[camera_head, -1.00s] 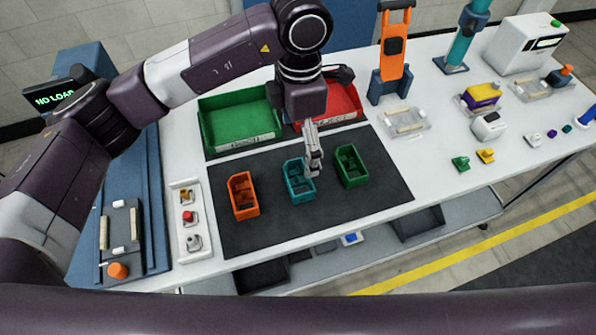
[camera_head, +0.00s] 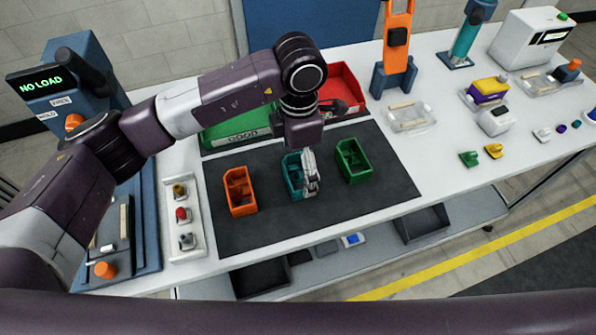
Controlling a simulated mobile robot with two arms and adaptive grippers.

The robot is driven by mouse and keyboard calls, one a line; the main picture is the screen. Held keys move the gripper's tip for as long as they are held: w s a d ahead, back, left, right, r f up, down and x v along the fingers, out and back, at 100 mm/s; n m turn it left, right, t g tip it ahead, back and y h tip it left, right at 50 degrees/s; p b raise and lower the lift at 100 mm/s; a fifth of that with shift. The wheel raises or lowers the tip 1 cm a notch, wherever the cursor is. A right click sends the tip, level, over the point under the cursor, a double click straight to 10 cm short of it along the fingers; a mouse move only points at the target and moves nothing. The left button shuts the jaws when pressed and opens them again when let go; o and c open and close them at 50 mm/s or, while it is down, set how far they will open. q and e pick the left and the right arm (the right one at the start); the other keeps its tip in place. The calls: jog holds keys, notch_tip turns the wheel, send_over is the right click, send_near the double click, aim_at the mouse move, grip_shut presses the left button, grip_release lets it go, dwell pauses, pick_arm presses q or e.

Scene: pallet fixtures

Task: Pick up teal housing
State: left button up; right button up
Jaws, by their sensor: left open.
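The teal housing (camera_head: 292,179) is an open box standing on the dark mat (camera_head: 330,213), between an orange housing (camera_head: 239,192) and a green housing (camera_head: 353,160). My left gripper (camera_head: 311,188) points down at the teal housing's right side and covers part of it. It is open. I cannot tell whether its fingers touch the housing or straddle its wall. My right gripper is not in view.
A green bin (camera_head: 235,131) and a red bin (camera_head: 343,87) stand behind the mat, partly hidden by my left arm. An orange-and-blue stand (camera_head: 395,55) is at the back. A strip with buttons (camera_head: 184,215) lies left of the mat. The mat's front is clear.

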aim_at(298, 179)
pick_arm(q)
jog(key=shift+f+p, duration=0.35)
jog(key=shift+f, duration=1.3)
jog(key=c, duration=1.2)
jog(key=shift+o, duration=0.2)
jog(key=shift+r, duration=0.1)
